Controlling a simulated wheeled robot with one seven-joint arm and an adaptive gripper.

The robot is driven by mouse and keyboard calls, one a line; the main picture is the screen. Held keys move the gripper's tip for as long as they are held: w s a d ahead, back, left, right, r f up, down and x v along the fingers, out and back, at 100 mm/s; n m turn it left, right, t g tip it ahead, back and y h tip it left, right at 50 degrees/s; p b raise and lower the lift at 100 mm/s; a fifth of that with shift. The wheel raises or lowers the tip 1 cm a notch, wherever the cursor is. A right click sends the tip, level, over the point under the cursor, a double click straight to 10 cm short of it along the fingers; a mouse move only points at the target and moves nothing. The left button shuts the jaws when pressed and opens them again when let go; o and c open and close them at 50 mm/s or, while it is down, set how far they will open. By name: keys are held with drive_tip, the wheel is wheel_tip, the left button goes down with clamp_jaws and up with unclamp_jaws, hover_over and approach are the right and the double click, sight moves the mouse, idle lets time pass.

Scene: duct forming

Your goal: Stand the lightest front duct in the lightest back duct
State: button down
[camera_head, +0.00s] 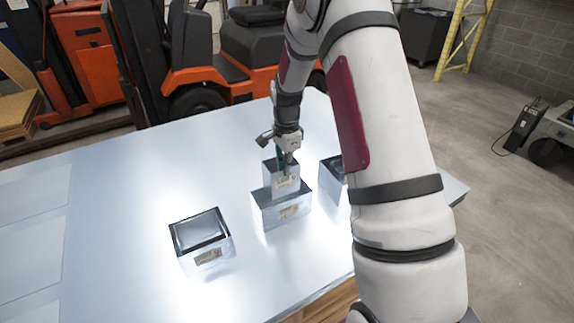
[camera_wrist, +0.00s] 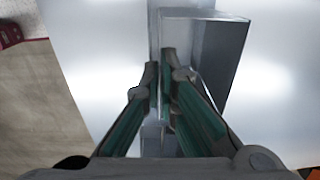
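My gripper (camera_head: 287,163) is at the top of a small metal duct (camera_head: 285,184) in the head view. Its fingers (camera_wrist: 160,70) are close together on a thin duct wall in the wrist view. The small duct is upright, directly above a wider duct (camera_head: 283,213) in the middle of the table. Its lower end is hidden by that duct's rim or meets it; I cannot tell how deep it sits. Another open duct (camera_head: 207,255) stands at the left front. A further duct (camera_head: 331,180) is at the right, partly hidden by my arm. The labels are too small to read.
The ducts stand on a pale, shiny table (camera_head: 120,215). Its left part is clear. My arm covers much of the right side. An orange forklift (camera_head: 200,75) is behind the table, and a grey cart (camera_head: 553,128) is at the far right.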

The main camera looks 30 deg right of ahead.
sight(286, 185)
drive_tip(key=shift+f+b, duration=1.15)
drive_tip(key=shift+f, duration=2.65)
drive_tip(key=c, duration=2.3)
unclamp_jaws()
drive_tip(key=o, duration=0.6)
drive_tip(key=shift+r, duration=0.1)
wheel_tip(286, 185, up, 7)
drive_tip(key=shift+f+p, duration=0.1)
drive_tip(key=shift+p, duration=0.6)
